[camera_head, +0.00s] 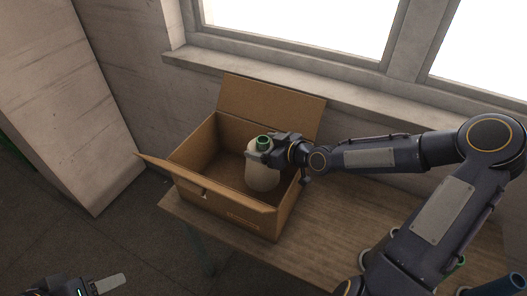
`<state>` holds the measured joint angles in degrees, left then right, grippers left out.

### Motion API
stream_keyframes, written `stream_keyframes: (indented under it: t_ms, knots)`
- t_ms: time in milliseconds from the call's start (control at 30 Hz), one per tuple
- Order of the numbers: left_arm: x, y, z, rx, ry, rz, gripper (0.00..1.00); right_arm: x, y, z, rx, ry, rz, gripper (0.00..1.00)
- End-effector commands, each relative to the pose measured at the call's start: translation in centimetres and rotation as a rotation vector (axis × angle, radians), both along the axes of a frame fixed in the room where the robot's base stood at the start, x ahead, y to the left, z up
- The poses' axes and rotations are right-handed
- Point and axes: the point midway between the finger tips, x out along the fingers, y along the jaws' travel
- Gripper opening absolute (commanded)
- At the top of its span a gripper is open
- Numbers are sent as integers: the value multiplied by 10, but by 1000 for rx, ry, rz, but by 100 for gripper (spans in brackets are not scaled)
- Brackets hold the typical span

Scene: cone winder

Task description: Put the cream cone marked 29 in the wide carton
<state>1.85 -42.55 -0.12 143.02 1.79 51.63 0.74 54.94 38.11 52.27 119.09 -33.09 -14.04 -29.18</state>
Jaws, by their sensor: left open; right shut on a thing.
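A cream cone (262,176) with a green top is inside or just over the open wide carton (209,197). Its number cannot be read from here. My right gripper (270,146) is shut on the cone near its green top, and the arm reaches in over the carton's right side. The gripper hides part of the cone's upper right. I cannot tell whether the cone's base touches the carton floor. My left gripper (100,287) is at the bottom left corner, open, empty and partly cut off by the frame edge.
The carton stands on a wooden table (300,233) with its flaps spread open. More cones (452,272) stand at the table's right end, partly hidden by my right arm. A window sill (270,83) runs behind, and a pale pillar (60,100) stands at left.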

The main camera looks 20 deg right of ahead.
Motion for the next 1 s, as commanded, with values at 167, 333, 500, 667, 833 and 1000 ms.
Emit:
stream_keyframes:
  t_ms: [167, 333, 500, 667, 833, 1000]
  knots:
    - [0, 0, 1, 0, 0, 0, 48, 0, 1, -19, 2, -3, 0, 52]
    - [0, 0, 0, 0, 0, 0, 48, 0, 0, -19, 0, -3, -1, 52]
    - [0, 0, -5, 0, 0, 0, 48, 0, 0, -24, 0, -4, 0, 52]
    - [0, 0, -9, 0, 0, 0, 48, 0, 0, -28, 0, -4, 0, 52]
    - [0, 0, -13, 0, 0, 0, 48, 0, 0, -32, 0, -4, 0, 52]
    - [0, 0, -12, 0, 0, 0, 48, 0, 0, -32, 0, 0, 0, 91]
